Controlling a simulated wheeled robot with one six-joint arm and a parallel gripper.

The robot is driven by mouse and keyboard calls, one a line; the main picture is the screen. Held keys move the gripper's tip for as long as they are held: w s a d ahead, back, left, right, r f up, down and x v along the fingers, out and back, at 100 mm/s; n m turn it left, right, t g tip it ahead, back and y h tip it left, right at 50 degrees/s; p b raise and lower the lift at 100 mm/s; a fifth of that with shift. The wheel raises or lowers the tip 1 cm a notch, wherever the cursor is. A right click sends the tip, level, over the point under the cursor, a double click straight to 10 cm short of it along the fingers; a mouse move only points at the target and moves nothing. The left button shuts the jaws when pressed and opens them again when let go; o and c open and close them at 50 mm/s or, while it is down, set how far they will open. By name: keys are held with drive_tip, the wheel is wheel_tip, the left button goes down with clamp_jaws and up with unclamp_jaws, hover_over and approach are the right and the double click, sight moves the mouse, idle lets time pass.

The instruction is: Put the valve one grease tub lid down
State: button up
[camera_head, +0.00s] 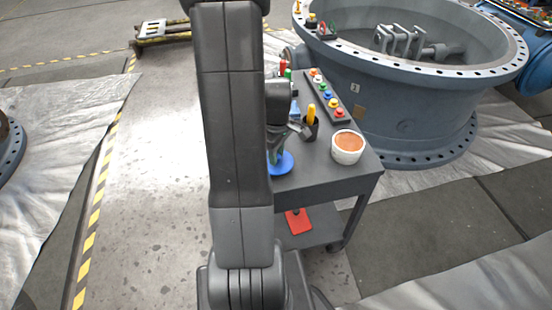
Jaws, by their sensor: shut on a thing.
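The grease tub (347,148) is a white round pot on the grey cart's right front corner. It stands open, with brown grease showing. The round blue lid (283,165) is at the cart's left front, to the left of the tub and apart from it. My gripper (275,155) is shut on the lid from above, and my arm hides part of both. I cannot tell whether the lid touches the cart top or hangs just above it.
The cart top (318,172) is bare between lid and tub. Behind are a black cup (310,130) with a yellow-handled tool and a rack (328,98) of coloured knobs. A large blue-grey valve body (410,100) stands close behind the cart on the right.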

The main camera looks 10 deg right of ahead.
drive_tip(key=shift+f, duration=0.9)
drive_tip(key=shift+f, duration=0.1)
drive_tip(key=o, duration=1)
drive_tip(key=shift+c, duration=0.2)
wheel_tip(320, 180, up, 12)
drive_tip(key=p, duration=0.2)
